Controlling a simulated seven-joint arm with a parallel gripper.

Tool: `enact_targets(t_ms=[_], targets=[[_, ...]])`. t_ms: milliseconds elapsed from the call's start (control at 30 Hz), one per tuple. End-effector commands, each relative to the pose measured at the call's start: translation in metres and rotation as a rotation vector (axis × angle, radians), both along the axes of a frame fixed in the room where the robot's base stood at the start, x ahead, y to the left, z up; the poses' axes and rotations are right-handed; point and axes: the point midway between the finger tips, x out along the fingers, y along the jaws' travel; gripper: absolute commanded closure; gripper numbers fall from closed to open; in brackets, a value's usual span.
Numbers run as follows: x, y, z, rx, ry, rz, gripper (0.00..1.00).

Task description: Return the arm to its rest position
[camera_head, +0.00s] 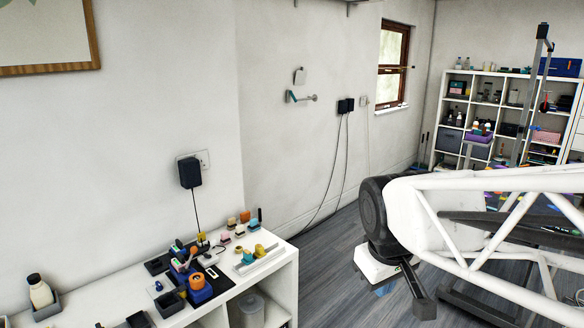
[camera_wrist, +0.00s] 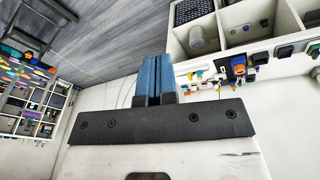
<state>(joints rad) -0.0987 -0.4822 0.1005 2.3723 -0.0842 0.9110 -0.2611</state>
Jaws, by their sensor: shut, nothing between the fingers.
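My gripper (camera_wrist: 157,60) shows in the wrist view as two blue fingers pressed together, shut with nothing held between them. It sits ahead of a wide black bracket. In the head view my white and black arm reaches in from the right, with its dark round joint above the floor. The gripper end hangs below that joint, in open space to the right of the white counter (camera_head: 285,262). The fingers are mostly hidden there; only a small blue patch shows.
Grooming items, including an orange roll (camera_head: 197,281), stand on the counter at lower left. A filled white shelf unit (camera_head: 480,84) is at the back right. Grey floor (camera_head: 325,262) lies clear between counter and arm.

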Motion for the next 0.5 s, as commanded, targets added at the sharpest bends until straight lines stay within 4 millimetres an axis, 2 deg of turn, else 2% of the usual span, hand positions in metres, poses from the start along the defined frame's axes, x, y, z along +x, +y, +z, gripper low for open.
enact_targets(t_ms=[33, 200, 333, 500], targets=[[-0.015, -0.007, -0.003, 0.017, -0.001, -0.052, 1.00], [-0.056, -0.020, -0.017, 0.072, 0.000, -0.222, 1.00], [-0.079, -0.027, -0.026, 0.104, 0.001, -0.322, 1.00], [-0.096, -0.031, -0.033, 0.129, 0.003, -0.395, 1.00]])
